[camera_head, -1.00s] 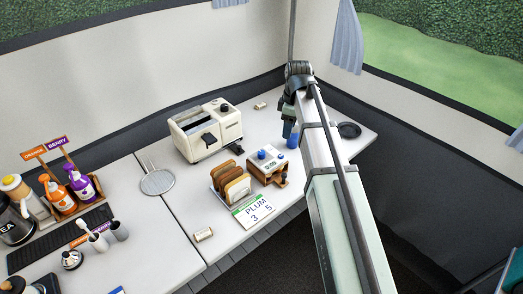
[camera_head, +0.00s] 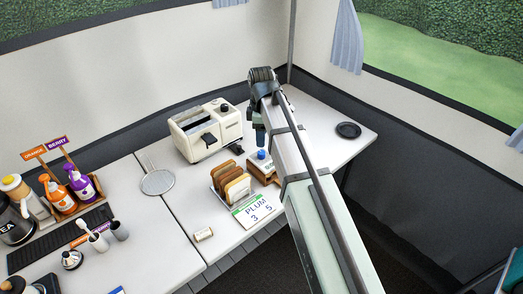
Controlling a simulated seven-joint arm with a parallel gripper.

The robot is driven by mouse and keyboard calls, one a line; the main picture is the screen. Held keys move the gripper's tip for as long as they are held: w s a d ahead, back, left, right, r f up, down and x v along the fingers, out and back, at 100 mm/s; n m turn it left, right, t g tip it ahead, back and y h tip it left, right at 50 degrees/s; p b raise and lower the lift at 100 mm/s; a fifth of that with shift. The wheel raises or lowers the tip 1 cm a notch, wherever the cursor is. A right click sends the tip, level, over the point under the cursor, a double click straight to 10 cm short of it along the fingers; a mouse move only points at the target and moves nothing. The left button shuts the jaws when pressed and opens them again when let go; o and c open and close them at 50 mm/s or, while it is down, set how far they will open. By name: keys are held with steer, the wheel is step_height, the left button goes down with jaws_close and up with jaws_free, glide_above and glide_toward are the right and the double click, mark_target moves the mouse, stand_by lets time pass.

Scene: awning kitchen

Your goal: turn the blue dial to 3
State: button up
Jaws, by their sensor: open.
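A small wooden box with a pale top (camera_head: 259,166) stands on the white table, just right of the toast rack. A blue dial (camera_head: 262,155) shows on its top. My arm hides the box's right part and any markings there. My gripper (camera_head: 261,138) points down just above and behind the blue dial, apart from it as far as I can see. Its fingers are small and partly hidden, but they appear open and empty. A card (camera_head: 256,210) reading "PLUM 3 5" lies in front of the box.
A cream toaster (camera_head: 205,132) stands behind and left of the box. A rack of toast (camera_head: 231,183) is close on the box's left. A black round coaster (camera_head: 348,130) lies at right. A small cork-like roll (camera_head: 204,234) is near the front edge.

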mark_target(262, 152)
steer(key=shift+f, duration=3.8)
steer(key=c, duration=1.1)
